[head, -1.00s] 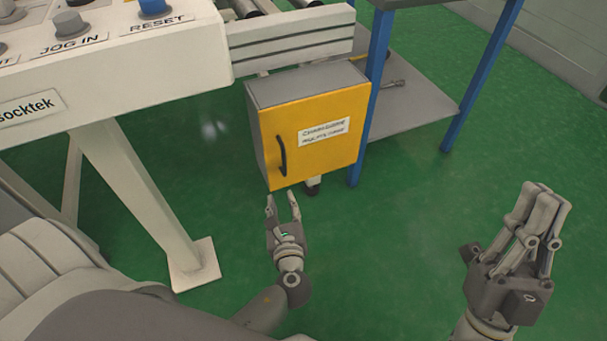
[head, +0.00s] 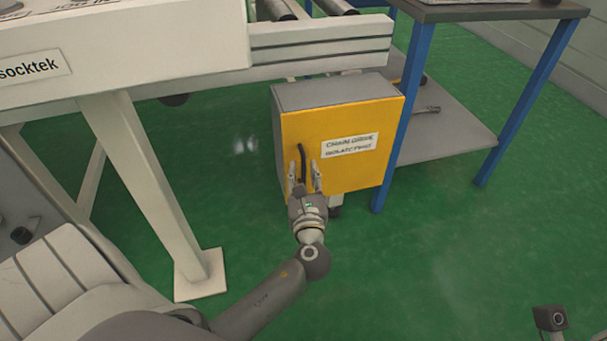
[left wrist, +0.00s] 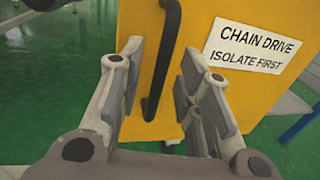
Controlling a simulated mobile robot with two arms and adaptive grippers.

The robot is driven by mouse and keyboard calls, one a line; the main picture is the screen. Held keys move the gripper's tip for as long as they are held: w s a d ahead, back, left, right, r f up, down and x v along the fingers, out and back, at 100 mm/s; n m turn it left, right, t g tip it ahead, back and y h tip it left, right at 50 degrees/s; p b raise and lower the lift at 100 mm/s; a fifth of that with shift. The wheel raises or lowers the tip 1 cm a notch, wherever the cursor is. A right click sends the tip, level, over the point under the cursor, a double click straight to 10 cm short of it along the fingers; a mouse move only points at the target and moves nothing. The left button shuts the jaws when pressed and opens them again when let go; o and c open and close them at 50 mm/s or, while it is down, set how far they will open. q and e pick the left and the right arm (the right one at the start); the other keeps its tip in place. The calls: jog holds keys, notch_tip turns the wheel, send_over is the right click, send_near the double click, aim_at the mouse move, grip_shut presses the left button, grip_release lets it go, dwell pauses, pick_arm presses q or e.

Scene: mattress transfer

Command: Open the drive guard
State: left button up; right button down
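The drive guard is a grey box with a yellow front door (head: 355,120), shut, labelled "CHAIN DRIVE ISOLATE FIRST". The yellow door also fills much of the left wrist view (left wrist: 213,85). Its black vertical handle (head: 301,155) is near the door's left edge. My left gripper (head: 304,168) is open at the door, its fingers on either side of the handle. In the left wrist view the handle (left wrist: 163,62) stands between the open fingers, with gaps on both sides. Part of my right arm's end (head: 550,319) shows at the bottom right; its fingers are not visible.
A white machine frame with a slanted leg (head: 150,190) stands left of the box. A roller conveyor rail (head: 320,42) runs above it. A blue-legged table (head: 410,110) with a grey lower shelf (head: 445,140) stands close on the right. The green floor (head: 440,250) in front is clear.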

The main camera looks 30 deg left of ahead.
pick_arm(q)
jog(key=shift+w+a, duration=0.45)
jog(key=shift+w, duration=0.15)
grip_shut()
